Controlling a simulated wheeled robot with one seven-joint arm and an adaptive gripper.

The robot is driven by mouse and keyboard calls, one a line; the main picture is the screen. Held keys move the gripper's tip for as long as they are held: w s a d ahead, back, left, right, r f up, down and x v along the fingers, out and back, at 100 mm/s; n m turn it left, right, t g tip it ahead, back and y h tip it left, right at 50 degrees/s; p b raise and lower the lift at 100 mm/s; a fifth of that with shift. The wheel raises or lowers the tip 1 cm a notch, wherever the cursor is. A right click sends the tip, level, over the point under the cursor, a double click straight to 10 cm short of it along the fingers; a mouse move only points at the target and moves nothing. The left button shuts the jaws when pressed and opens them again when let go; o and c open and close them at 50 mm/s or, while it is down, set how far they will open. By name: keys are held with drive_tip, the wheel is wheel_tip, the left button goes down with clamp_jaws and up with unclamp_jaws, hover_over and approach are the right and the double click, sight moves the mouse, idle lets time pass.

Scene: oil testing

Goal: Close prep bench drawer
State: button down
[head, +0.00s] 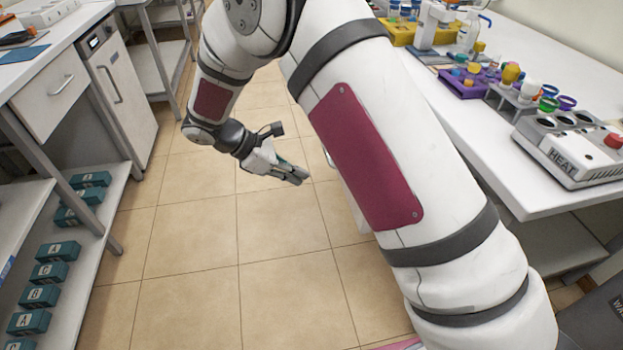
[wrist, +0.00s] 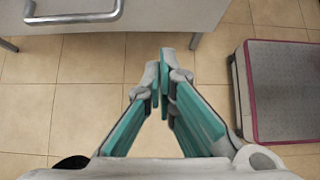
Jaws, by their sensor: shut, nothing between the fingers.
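A white drawer front with a metal handle (wrist: 75,12) fills the upper left of the wrist view. In the head view a sliver of a white drawer front (head: 352,205) and its handle (head: 328,158) show beside my arm, on the right-hand bench side. It appears to stick out into the aisle; my arm hides the rest, so how far is unclear. My gripper (head: 300,175) is shut and empty over the floor, left of that drawer front. In the wrist view the closed fingertips (wrist: 160,65) are apart from the drawer front and right of the handle.
The right bench (head: 480,150) carries a heater block (head: 572,150), a purple tray (head: 465,85) and other labware. The left bench has a drawer (head: 50,98) and a lower shelf with several teal boxes (head: 42,296). The tiled aisle (head: 190,240) between is clear.

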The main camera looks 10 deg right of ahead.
drive_tip(key=d+f+b, duration=0.1)
drive_tip(key=d+f, duration=0.5)
drive_tip(key=d, duration=0.4)
drive_tip(key=shift+d, duration=0.15)
drive_tip(key=d, duration=2.9)
drive_tip(key=a, duration=0.2)
drive_tip(key=a+p, duration=0.1)
drive_tip(key=a, duration=0.2)
drive_tip(key=shift+r, duration=0.2)
drive_tip(key=p+v, duration=0.1)
drive_tip(key=v, duration=0.8)
